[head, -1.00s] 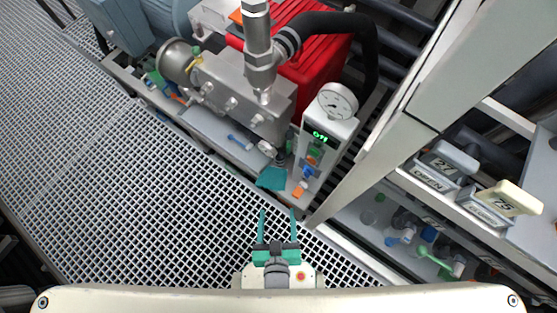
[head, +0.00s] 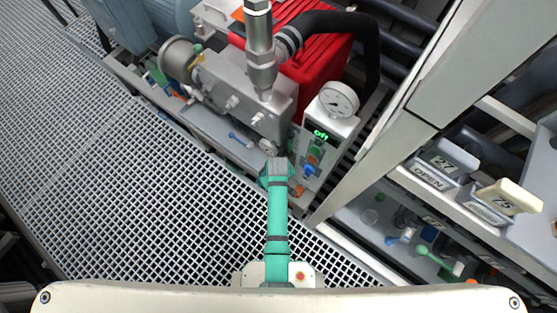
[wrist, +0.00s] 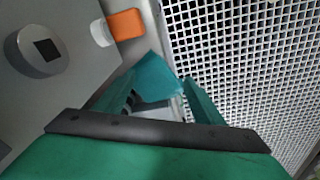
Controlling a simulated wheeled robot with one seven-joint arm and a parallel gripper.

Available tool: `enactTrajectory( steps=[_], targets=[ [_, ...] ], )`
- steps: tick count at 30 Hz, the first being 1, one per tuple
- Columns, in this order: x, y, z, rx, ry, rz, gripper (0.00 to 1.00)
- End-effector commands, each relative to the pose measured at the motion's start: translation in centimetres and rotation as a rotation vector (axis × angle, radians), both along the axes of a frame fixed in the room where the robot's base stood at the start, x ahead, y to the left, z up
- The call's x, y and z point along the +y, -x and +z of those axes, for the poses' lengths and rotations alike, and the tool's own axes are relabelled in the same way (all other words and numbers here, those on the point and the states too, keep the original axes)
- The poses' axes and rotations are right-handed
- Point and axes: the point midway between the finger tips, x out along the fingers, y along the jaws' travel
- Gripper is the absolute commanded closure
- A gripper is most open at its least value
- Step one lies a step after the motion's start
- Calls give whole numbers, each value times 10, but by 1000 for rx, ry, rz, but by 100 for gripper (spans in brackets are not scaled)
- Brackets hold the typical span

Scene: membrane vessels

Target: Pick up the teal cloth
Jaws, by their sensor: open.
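The teal cloth (wrist: 158,74) shows in the wrist view as a folded, angular piece lying between and just past my fingertips. My gripper (wrist: 161,82) is open, with one finger to the left of the cloth and one to the right. I cannot tell whether either finger touches it. In the head view my teal arm reaches forward to the edge of the machine's ledge and covers the fingertips and nearly all of the cloth.
A white fitting with an orange cap (wrist: 125,24) stands close to the left finger. A gauge box (head: 325,135) with small coloured valves stands right of my arm. A grey pump block (head: 240,100) is behind. Open floor grating (head: 150,200) lies to the left.

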Motion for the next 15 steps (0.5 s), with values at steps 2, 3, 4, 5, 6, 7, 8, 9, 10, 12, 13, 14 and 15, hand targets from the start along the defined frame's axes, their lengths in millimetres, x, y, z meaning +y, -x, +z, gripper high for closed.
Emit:
enactTrajectory(
  steps=[2, 3, 4, 5, 6, 7, 8, 9, 10, 12, 13, 14, 15],
  targets=[
    [-2, -9, 4, 41, 4, 19, 38],
    [-2, -12, 5, 57, 5, 25, 38],
    [-3, -13, 6, 66, 6, 29, 38],
    [-3, -14, 6, 74, 7, 32, 38],
    [-3, -15, 7, 82, 7, 36, 38],
    [-3, -16, 7, 87, 8, 38, 38],
    [-3, -16, 7, 91, 7, 39, 38],
    [-3, -16, 7, 94, 7, 41, 38],
    [-3, -16, 6, 96, 8, 42, 38],
    [-3, -16, 2, 99, 8, 42, 38],
    [-4, -16, 0, 99, 8, 42, 38],
    [-3, -15, -3, 99, 8, 42, 38],
    [-3, -15, -7, 98, 7, 41, 38]
  ],
)
